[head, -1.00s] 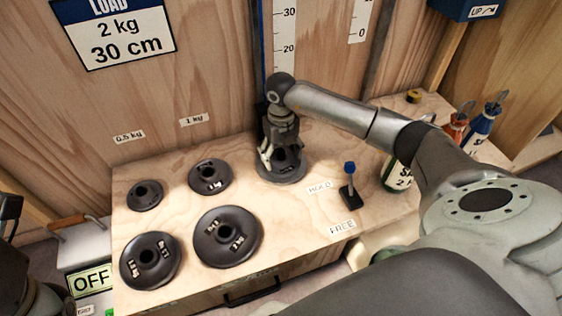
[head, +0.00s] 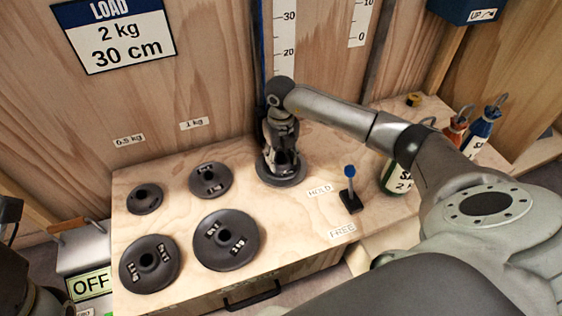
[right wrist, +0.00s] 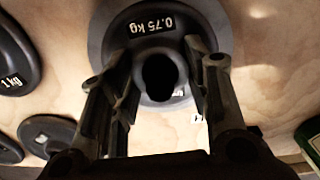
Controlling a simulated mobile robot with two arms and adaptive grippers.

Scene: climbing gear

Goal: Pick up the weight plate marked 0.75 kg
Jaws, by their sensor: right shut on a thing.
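The dark grey round plate marked 0.75 kg (head: 281,179) lies on the wooden bench top, near the back wall. Its label and raised central hub show in the right wrist view (right wrist: 158,28). My right gripper (head: 283,162) points down over it and is shut on the hub. In the right wrist view its two fingers (right wrist: 160,70) stand on either side of the hub hole. The gripper hides part of the plate in the head view. I see no lift off the bench. My left gripper does not show clearly; only dark arm parts are at the left edge.
Several other dark plates, including a small one (head: 145,199) and a large one (head: 226,240), lie to the left. A blue-knobbed lever (head: 350,188) stands to the right between HOLD and FREE labels. Bottles (head: 397,176) stand further right. The wall (head: 215,60) rises close behind.

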